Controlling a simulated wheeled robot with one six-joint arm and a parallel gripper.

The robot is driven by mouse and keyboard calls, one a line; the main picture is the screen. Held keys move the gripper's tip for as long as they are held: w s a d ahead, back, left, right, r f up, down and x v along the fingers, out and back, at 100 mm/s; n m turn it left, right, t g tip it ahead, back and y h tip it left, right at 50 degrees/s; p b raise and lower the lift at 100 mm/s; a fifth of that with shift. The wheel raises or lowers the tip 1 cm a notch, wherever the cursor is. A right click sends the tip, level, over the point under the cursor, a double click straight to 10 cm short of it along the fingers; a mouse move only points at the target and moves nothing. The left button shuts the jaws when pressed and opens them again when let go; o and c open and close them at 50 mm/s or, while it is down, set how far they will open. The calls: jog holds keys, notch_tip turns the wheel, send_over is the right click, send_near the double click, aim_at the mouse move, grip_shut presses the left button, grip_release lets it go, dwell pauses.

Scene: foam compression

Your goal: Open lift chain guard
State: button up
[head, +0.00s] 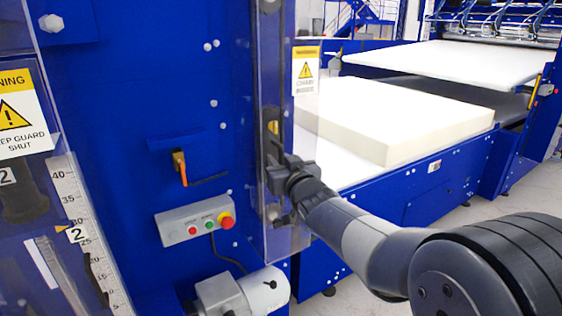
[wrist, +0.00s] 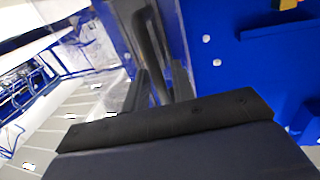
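A clear guard panel (head: 307,115) with a yellow warning label (head: 306,70) stands upright along the right edge of the blue machine column. I take it to be the lift chain guard. My gripper (head: 277,172) is at the panel's mid-height, over the place where a dark upright handle seems to run. In the wrist view a dark bar (wrist: 152,50) rises just beyond the gripper's dark body. The fingertips are mostly hidden, so I cannot tell whether they are closed on the bar. The guard looks in line with the column.
A control box (head: 195,218) with a red stop button and a grey motor (head: 240,292) sit low on the column. Another clear guard with a label (head: 22,112) is at the left. A thick foam block (head: 395,118) lies on the bed at right.

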jog(key=shift+c, duration=0.6)
grip_shut()
jog(key=shift+d, duration=0.1)
